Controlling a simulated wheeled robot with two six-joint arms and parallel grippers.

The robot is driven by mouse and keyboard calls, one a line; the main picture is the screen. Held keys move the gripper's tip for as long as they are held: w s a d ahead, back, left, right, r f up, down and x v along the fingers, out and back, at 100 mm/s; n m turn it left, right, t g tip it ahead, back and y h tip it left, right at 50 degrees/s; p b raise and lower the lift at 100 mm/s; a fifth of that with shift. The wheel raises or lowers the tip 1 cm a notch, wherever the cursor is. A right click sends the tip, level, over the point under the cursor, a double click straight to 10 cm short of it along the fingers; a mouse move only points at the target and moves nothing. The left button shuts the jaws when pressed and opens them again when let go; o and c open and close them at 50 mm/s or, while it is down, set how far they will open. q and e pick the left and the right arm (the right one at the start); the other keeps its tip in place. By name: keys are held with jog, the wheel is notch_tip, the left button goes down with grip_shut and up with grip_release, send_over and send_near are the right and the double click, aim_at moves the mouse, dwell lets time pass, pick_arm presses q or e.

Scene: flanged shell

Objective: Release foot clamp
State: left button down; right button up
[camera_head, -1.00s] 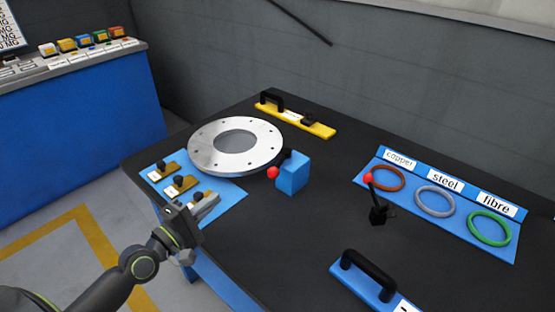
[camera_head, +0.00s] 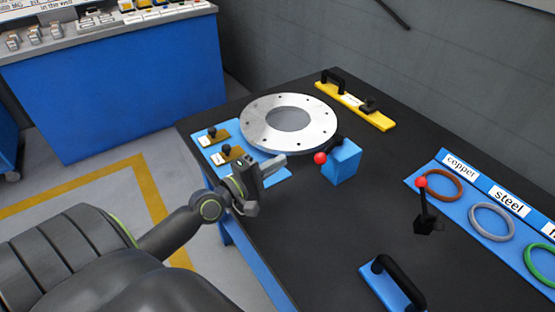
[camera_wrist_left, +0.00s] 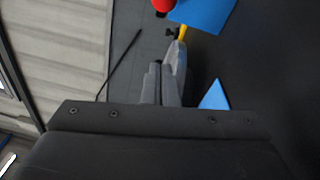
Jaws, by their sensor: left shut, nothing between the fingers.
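A blue block (camera_head: 341,161) carries a black lever with a red ball (camera_head: 320,158), beside the silver flanged ring (camera_head: 262,137). A second black lever with a red ball (camera_head: 421,182) stands on a small black base (camera_head: 428,222) farther right. I cannot tell from the pictures which is the foot clamp. My left gripper (camera_head: 279,162) is shut and empty, left of the first red ball and apart from it. In the left wrist view its fingers (camera_wrist_left: 170,78) are together, with the red ball (camera_wrist_left: 163,5) and blue block (camera_wrist_left: 203,14) at the top edge. My right gripper is not seen.
A yellow bar with black handles (camera_head: 355,101) lies behind. Copper (camera_head: 444,184) and steel (camera_head: 492,222) rings lie right. A blue handled plate (camera_head: 378,287) is in front.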

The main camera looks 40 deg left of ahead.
aim_at(328, 153)
pick_arm(q)
jog(key=x, duration=0.7)
jog(key=shift+p, duration=0.3)
jog(key=d, duration=0.1)
jog(key=d+p, duration=0.1)
jog(key=shift+w+d+r, duration=0.1)
jog(key=shift+d+r, duration=0.2)
jog(key=shift+d, duration=0.05)
jog(key=shift+d+p, duration=0.4)
jog(key=shift+d, duration=0.2)
jog(key=shift+r, duration=0.1)
